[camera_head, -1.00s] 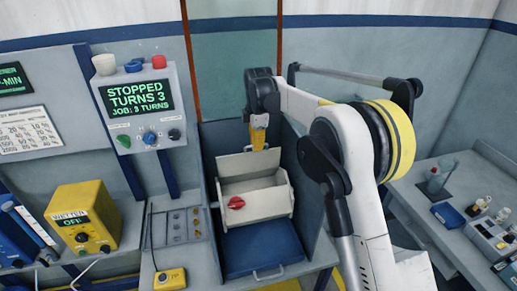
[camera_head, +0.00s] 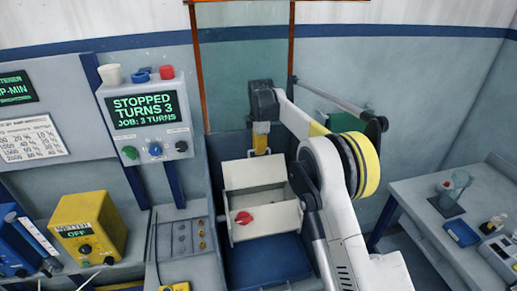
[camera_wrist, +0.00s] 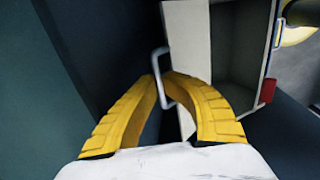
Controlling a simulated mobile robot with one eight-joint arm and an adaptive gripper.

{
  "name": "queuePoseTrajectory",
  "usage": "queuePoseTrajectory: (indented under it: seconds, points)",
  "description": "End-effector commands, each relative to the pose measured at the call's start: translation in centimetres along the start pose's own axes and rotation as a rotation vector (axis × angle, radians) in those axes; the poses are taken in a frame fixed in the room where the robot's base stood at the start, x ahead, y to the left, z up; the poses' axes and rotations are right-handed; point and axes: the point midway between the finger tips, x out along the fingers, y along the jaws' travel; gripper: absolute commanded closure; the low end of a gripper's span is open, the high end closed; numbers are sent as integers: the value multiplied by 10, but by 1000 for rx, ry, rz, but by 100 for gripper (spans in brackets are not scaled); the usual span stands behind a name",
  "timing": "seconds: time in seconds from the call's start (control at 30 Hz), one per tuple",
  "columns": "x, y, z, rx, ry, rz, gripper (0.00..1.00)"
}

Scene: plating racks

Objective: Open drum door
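The drum is a cream box (camera_head: 268,222) with a red knob (camera_head: 243,218) on its front, in the head view's middle. Its top is open and its hollow inside shows. The door (camera_head: 250,173) is the pale panel standing raised along the back edge; it also shows in the wrist view (camera_wrist: 187,45). A metal loop handle (camera_wrist: 157,60) sticks out from the door. My gripper (camera_wrist: 160,76) has its yellow fingertips close together on both sides of the handle bar. In the head view my gripper (camera_head: 261,143) points down behind the door.
The drum sits over a blue tray (camera_head: 268,262) in a grey bay. A control box (camera_head: 148,112) reads STOPPED, TURNS 3. A yellow box (camera_head: 88,228) stands at left. A side bench (camera_head: 415,195) with small items is at right. My arm spans the bay's right side.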

Motion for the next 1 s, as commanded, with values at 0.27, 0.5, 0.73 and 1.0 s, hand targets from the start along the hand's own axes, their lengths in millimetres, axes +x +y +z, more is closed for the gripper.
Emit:
queuePoseTrajectory:
  seconds: [0.27, 0.5, 0.73, 1.0]
  points:
    - [3, 0, 0, 0, 0, 4, 100]
    - [3, 0, 0, 1, 0, 4, 100]
    - [3, 0, 0, 1, 0, 3, 82]
    - [1, 0, 0, 0, 0, 2, 82]
